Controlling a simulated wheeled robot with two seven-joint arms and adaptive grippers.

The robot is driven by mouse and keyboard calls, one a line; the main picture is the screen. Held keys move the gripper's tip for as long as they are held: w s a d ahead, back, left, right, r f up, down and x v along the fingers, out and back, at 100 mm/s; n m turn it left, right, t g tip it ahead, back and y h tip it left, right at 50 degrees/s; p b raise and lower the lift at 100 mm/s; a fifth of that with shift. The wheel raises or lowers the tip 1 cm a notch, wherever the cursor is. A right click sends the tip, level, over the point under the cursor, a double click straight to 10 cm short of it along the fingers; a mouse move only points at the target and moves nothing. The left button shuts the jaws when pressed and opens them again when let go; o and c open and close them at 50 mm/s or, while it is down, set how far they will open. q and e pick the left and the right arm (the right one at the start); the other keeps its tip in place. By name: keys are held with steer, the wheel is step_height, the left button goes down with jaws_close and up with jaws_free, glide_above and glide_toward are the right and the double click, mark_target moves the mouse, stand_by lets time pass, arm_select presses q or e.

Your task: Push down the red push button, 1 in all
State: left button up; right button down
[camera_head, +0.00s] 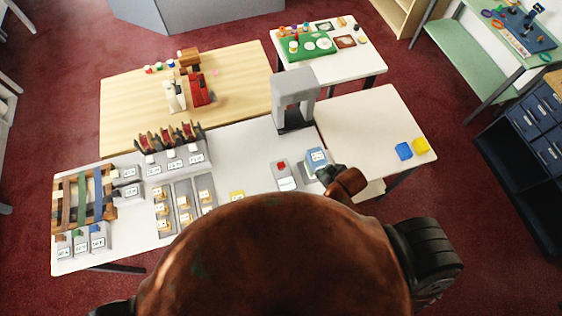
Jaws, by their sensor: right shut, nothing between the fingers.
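The red push button (281,165) sits on a small pale block on the white counter, right of the counter's middle. Its red top shows, and nothing covers it. My right gripper (325,174) is shut and empty. It is to the right of the button and apart from it, in front of a blue and white box (316,158). I cannot tell whether the gripper touches that box. My left gripper is not in view.
A grey arch-shaped stand (295,98) rises behind the button. Grey trays (183,200) and a rack of ribbon strips (84,198) fill the left of the counter.

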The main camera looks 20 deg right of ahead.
steer(key=w+a+r+n+y+p, duration=0.1)
steer(key=w+a+r+n+y, duration=0.2)
steer(key=w+a+n, duration=0.8)
steer(key=shift+w+a+n+t+y, duration=0.35)
steer(key=shift+a+n+y, duration=0.3)
steer(key=shift+y, duration=0.45)
steer(key=b, duration=0.7)
glide_above(282, 166)
step_height(282, 166, down, 7)
steer(key=shift+d+f, duration=0.1)
steer(key=shift+f+b, duration=0.4)
steer(key=shift+f, duration=0.3)
steer(key=shift+f, duration=0.4)
